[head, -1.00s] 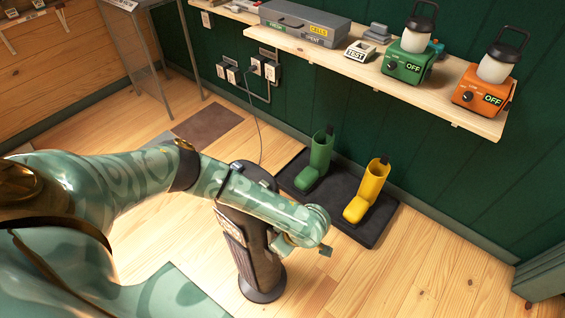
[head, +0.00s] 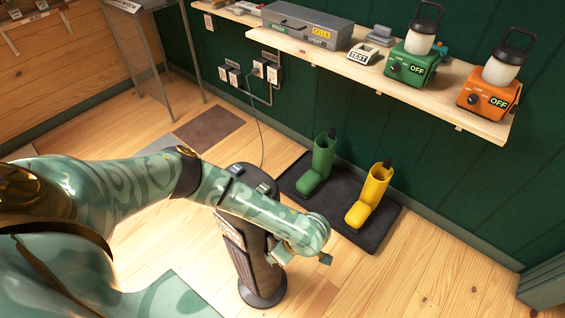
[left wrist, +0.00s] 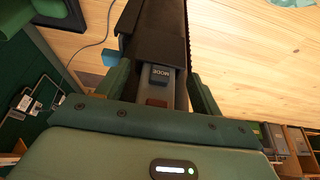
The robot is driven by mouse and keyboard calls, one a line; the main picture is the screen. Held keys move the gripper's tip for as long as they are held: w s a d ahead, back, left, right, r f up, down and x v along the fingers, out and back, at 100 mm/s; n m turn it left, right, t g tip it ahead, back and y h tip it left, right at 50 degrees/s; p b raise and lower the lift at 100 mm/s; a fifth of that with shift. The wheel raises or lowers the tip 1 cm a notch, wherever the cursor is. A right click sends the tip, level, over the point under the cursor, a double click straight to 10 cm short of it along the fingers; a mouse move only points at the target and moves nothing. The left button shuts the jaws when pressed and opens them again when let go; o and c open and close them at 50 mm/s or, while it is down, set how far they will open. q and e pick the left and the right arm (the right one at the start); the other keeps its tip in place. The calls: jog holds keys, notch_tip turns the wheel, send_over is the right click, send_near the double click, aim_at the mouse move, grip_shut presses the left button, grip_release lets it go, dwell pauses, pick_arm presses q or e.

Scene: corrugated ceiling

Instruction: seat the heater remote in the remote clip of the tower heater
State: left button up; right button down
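The dark tower heater (head: 258,262) stands on the wooden floor, partly hidden behind my left arm. In the left wrist view its dark body with a ribbed edge (left wrist: 150,35) lies just beyond the fingers. My left gripper (head: 285,252) is at the heater's right side in the head view. In the left wrist view, its fingers (left wrist: 163,85) flank the grey heater remote (left wrist: 165,100), with a MODE button and a reddish button, and look shut on it. The remote's far end meets the dark body in the picture; I cannot tell whether it sits in the clip. My right gripper is out of view.
A black tray (head: 368,237) with a green boot (head: 318,170) and a yellow boot (head: 369,197) is right of the heater, by the green wall. A shelf (head: 460,115) holds lanterns and a grey case (head: 305,27). A cord runs from the heater to the wall sockets.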

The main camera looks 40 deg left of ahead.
pick_arm(q)
jog(key=p+v, duration=0.8)
jog(key=v, duration=0.8)
jog(key=shift+r, duration=0.2)
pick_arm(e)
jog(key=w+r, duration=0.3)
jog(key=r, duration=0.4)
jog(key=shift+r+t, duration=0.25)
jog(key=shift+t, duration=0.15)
